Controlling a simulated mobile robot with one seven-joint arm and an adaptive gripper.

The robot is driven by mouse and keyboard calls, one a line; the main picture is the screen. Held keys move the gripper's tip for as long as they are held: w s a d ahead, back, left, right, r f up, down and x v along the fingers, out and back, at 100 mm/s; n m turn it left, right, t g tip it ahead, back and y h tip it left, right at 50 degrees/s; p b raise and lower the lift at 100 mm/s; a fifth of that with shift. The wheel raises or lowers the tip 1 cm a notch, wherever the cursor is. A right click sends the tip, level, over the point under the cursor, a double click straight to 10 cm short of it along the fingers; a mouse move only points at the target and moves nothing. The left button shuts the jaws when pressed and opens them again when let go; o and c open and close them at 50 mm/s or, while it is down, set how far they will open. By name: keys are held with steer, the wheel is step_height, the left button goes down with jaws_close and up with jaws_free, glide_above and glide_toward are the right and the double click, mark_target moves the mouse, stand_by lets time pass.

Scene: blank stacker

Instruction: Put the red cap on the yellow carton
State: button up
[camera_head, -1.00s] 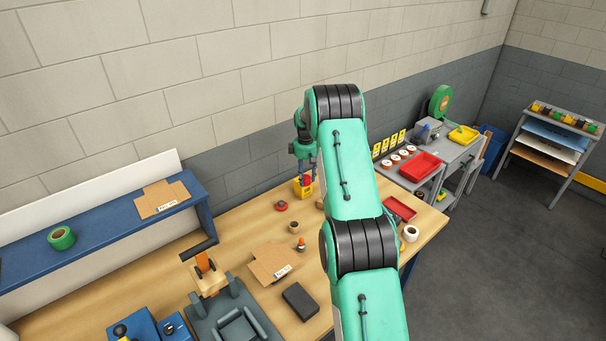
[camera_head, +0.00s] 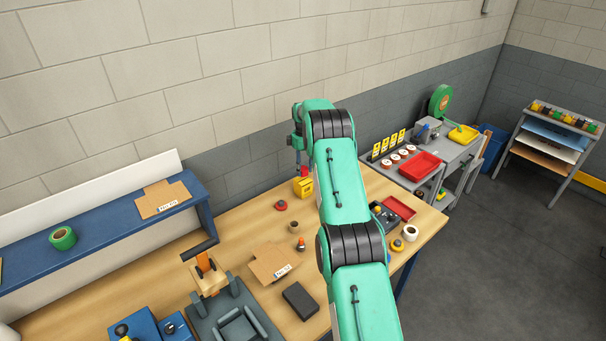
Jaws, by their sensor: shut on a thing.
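The yellow carton (camera_head: 303,188) stands on the wooden workbench near its back edge, just below my gripper in the picture. My gripper (camera_head: 302,167) is small and partly hidden by its own wrist. It is shut on the red cap (camera_head: 304,172), which shows as a small red patch just above or behind the carton's top edge. I cannot tell whether the cap touches the carton. The carton's top is too small to make out clearly.
A round red item (camera_head: 281,205) lies on the bench left of the carton. A flat cardboard piece (camera_head: 270,263), a dark block (camera_head: 300,300) and a red tray (camera_head: 400,208) are nearby. My arm hides part of the bench. A blue shelf (camera_head: 110,235) stands at left.

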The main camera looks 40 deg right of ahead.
mark_target(303, 168)
steer(key=shift+f, duration=1.7)
steer(key=shift+f, duration=0.2)
steer(key=o, duration=0.8)
steer(key=shift+o, duration=0.2)
steer(key=shift+r, duration=0.15)
step_height(303, 168, up, 12)
steer(key=shift+r, duration=0.1)
